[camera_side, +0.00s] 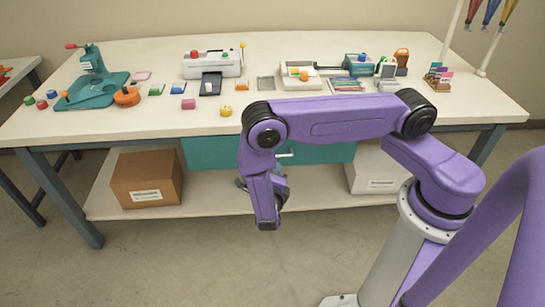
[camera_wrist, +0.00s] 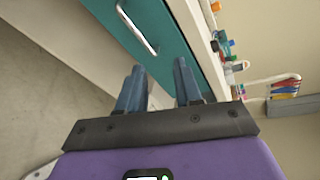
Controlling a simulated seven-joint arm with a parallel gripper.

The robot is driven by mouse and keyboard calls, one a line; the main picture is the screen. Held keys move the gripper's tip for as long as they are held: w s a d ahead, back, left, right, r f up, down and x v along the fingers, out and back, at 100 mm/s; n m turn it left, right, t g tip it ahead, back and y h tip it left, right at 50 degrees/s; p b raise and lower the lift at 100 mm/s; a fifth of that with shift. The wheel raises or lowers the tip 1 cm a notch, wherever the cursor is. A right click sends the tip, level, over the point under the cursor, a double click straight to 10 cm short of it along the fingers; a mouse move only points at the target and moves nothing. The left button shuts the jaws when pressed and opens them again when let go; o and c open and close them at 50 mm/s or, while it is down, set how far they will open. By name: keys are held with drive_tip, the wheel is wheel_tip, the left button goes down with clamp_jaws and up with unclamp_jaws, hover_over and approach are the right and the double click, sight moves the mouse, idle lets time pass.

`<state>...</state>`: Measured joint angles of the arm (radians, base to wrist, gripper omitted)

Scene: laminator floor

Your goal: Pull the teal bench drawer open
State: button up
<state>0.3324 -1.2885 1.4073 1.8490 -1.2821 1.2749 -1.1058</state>
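The teal drawer (camera_side: 325,153) sits under the front edge of the bench, and its face looks flush with the bench. Part of it is hidden behind my arm in the side view. It also shows in the wrist view (camera_wrist: 168,30), with a silver bar handle (camera_wrist: 137,27) on its face. My gripper (camera_wrist: 158,80) is open, its two blue-grey fingers apart with nothing between them. The handle is beyond the fingertips, up and to the left in the wrist view, not touched. In the side view my gripper is mostly hidden behind my purple wrist, in front of the drawer.
The white bench top (camera_side: 270,97) holds a teal press (camera_side: 95,85), a white laminator (camera_side: 212,65) and several small items. A cardboard box (camera_side: 147,178) and a white box (camera_side: 375,170) stand on the lower shelf. The floor before the drawer is clear.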

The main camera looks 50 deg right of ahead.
wheel_tip(320, 180, down, 6)
drive_tip(key=d+n+t+y, duration=0.1)
drive_tip(key=d+n+t, duration=0.1)
drive_tip(key=n, duration=0.4)
drive_tip(key=x, duration=1.7)
drive_tip(key=shift+w+a+f, duration=0.15)
drive_tip(key=shift+w+f, duration=0.05)
drive_tip(key=shift+w, duration=0.15)
clamp_jaws()
